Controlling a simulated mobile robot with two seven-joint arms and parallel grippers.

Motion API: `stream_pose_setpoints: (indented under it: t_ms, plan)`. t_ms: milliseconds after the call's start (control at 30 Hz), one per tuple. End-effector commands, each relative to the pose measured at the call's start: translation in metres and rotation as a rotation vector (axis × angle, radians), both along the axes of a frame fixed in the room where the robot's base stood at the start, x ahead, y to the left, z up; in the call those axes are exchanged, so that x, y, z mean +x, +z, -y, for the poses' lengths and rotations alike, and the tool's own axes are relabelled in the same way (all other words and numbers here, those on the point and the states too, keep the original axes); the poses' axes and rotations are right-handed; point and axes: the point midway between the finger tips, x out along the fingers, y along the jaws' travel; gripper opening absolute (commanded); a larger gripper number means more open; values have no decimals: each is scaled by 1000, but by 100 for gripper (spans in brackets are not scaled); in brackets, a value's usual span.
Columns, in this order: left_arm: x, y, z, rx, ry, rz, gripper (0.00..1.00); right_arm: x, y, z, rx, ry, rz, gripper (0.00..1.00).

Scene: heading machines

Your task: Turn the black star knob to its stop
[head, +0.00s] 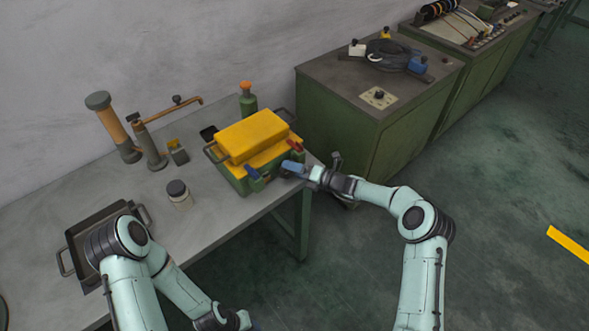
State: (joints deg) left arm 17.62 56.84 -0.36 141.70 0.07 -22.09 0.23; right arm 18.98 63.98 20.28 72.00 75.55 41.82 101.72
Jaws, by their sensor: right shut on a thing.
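A green box-shaped machine (236,178) with a yellow top (252,136) stands at the right end of the grey bench. My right gripper (291,168) reaches in from the right to the machine's front right corner. It is shut on a small dark part there, which looks like the black star knob (286,174). The fingers hide most of the knob, so its shape and angle cannot be made out. My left gripper (252,326) is low at the bottom edge, away from the machine and partly cut off. Its jaws cannot be judged.
The bench (226,212) also holds a lidded jar (179,194), a dark tray (72,238), a green bottle (247,102) and upright tools (113,127). A green cabinet (340,130) stands behind right.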

Motion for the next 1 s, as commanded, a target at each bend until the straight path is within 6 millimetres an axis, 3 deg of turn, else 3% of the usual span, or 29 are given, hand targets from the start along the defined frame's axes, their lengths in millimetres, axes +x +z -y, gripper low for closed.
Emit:
stream_pose_setpoints:
  t_ms: [33,67,100,767,1000]
  plan:
    - [0,0,0,0,0,0,42,-1,0,-1,0,4,1,45]
    - [0,0,0,0,0,0,42,-1,0,-1,0,5,1,85]
    - [0,0,0,0,0,0,42,-1,0,-1,-1,5,1,98]
    - [-2,-1,0,-1,-1,-2,42,-2,-4,0,-30,3,13,100]
    - [-31,-27,0,0,0,-35,42,-6,-8,-1,-184,4,121,100]
